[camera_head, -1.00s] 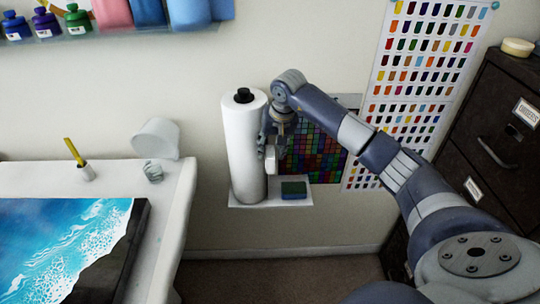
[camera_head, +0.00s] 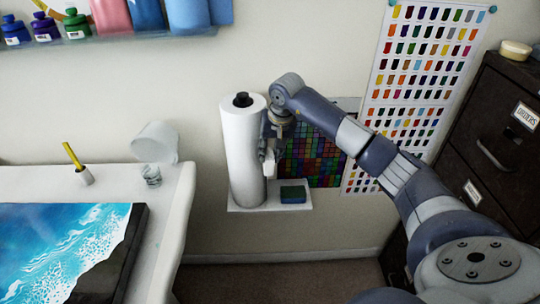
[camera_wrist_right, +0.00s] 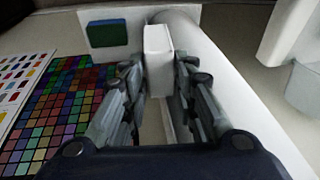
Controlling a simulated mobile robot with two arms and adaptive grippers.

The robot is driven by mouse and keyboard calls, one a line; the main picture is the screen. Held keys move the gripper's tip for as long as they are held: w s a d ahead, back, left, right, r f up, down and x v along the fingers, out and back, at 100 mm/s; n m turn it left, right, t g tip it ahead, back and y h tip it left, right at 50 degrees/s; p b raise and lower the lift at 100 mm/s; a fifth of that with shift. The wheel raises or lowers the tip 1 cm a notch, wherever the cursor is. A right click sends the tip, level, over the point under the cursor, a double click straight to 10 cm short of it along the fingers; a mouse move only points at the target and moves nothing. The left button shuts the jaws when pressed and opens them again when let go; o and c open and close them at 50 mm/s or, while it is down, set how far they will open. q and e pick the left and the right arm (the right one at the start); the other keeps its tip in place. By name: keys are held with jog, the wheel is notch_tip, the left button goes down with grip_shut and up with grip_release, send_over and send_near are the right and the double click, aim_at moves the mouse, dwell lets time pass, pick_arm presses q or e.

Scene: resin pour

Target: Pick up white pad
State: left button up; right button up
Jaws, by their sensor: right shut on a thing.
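The white pad (camera_wrist_right: 158,60) is a small white block between the fingers of my right gripper (camera_wrist_right: 158,80) in the right wrist view. In the head view the white pad (camera_head: 269,168) shows just right of the white paper towel roll (camera_head: 243,150). My right gripper (camera_head: 268,155) is shut on the pad, fingers pointing down, close beside the roll. Whether the pad touches the shelf is hard to tell. My left gripper is not in view.
A small white wall shelf (camera_head: 303,207) holds the roll and a green and blue sponge (camera_head: 293,193). A white table (camera_head: 178,205) with a blue resin painting (camera_head: 60,245) is at left. A dark filing cabinet (camera_head: 500,150) stands at right.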

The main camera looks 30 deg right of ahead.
jog(key=shift+r, duration=0.4)
notch_tip(320, 180, up, 2)
jog(key=shift+b, duration=0.8)
jog(key=s+a+r+b, duration=0.1)
jog(key=s+a+b, duration=0.1)
jog(key=s+a, duration=0.4)
jog(key=s+a+r+b, duration=0.2)
jog(key=s+a, duration=0.4)
jog(key=s, duration=0.6)
jog(key=shift+s, duration=0.2)
